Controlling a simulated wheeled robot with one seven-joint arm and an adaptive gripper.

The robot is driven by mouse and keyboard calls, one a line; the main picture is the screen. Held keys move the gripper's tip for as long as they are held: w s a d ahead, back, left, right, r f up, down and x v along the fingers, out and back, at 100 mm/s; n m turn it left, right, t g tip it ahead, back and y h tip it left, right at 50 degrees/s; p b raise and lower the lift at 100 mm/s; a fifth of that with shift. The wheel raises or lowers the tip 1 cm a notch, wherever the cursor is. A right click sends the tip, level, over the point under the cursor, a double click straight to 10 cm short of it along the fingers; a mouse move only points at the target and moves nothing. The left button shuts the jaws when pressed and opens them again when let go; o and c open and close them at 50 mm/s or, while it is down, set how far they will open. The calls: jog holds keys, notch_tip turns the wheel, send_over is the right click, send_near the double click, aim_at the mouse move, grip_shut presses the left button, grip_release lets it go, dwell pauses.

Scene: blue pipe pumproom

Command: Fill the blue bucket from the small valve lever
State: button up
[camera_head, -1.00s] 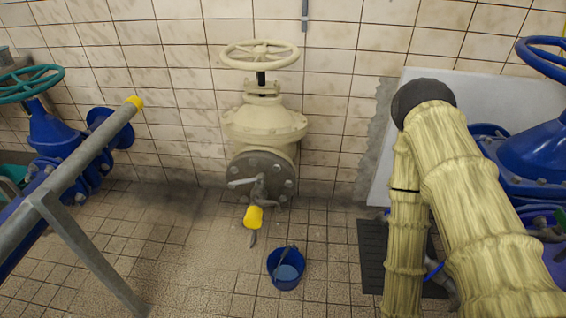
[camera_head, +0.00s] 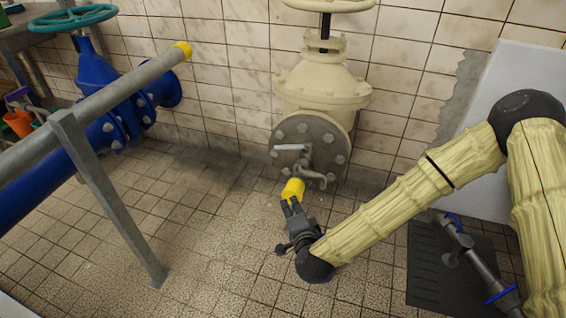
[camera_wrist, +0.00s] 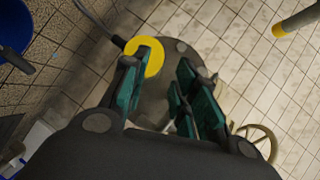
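The small grey valve lever (camera_head: 292,147) sticks out to the left from the tap on the round grey flange (camera_head: 325,135) of the cream valve. A curved spout (camera_head: 315,178) hangs below it. My gripper (camera_head: 290,203) is low in front of the flange, close to a yellow cylindrical piece (camera_head: 292,189). In the wrist view my gripper (camera_wrist: 165,88) has its fingers apart, with one overlapping the yellow ring (camera_wrist: 151,57); contact cannot be told. The blue bucket (camera_wrist: 15,28) shows partly at the wrist view's upper left; it does not show in the head view.
A grey railing (camera_head: 110,95) with a yellow end cap and a diagonal post (camera_head: 110,205) stands left. Blue pipework (camera_head: 125,105) lies behind it. A dark floor grate (camera_head: 430,280) is at right. The tiled floor between post and gripper is clear.

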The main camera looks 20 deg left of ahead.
aim_at(283, 147)
jog(key=w+a+r+m+t+b, duration=0.35)
jog(key=w+r+m, duration=0.2)
jog(key=r, duration=0.35)
jog(key=shift+n+t+h, duration=0.3)
jog(key=shift+n+t, duration=0.05)
jog(key=shift+b+x, duration=1.9)
jog(key=shift+x, duration=3.9)
jog(key=shift+s+a, duration=0.1)
jog(key=shift+c, duration=0.2)
grip_shut()
